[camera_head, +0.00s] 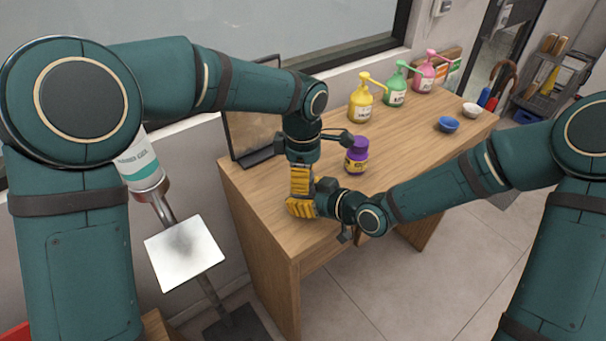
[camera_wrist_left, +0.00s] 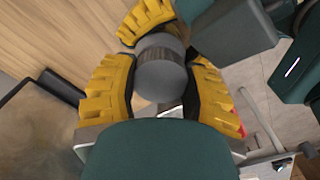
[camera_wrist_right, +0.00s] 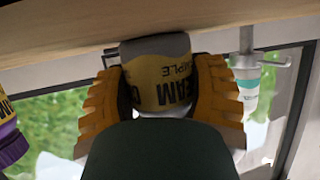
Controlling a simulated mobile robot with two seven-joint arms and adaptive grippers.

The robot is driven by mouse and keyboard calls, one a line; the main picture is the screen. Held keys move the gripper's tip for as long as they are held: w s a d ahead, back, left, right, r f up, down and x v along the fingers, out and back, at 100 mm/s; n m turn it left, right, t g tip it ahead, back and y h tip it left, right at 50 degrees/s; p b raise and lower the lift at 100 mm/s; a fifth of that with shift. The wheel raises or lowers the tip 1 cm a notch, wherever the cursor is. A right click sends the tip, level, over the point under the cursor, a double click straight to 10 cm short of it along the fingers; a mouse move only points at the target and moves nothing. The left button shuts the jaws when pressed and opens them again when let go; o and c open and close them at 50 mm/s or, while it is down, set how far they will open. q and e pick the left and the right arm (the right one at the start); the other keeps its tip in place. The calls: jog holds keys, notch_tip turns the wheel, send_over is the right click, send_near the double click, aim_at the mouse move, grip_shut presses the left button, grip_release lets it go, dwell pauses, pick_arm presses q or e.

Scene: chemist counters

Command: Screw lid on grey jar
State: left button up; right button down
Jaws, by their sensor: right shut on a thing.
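The grey jar (camera_wrist_right: 155,70), with a yellow label, is between the fingers of my right gripper (camera_wrist_right: 160,100) in the right wrist view. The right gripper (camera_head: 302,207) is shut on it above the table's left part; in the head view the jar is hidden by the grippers. My left gripper (camera_head: 300,178) points down from directly above. In the left wrist view, a round grey top (camera_wrist_left: 162,78), seemingly the lid, sits between the fingers of the left gripper (camera_wrist_left: 160,95). Whether they press on it, and how the lid sits on the jar, I cannot tell.
A purple-lidded jar (camera_head: 356,155) stands on the wooden table (camera_head: 260,217) close to the grippers. Yellow (camera_head: 361,103), green (camera_head: 394,88) and pink (camera_head: 425,75) pump bottles line the back.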

pick_arm(q)
jog(key=m, duration=0.6)
jog(key=shift+m, duration=0.3)
jog(key=m, duration=0.6)
jog(key=o, duration=1.3)
jog(key=shift+c, duration=0.2)
jog(key=shift+r, duration=2.2)
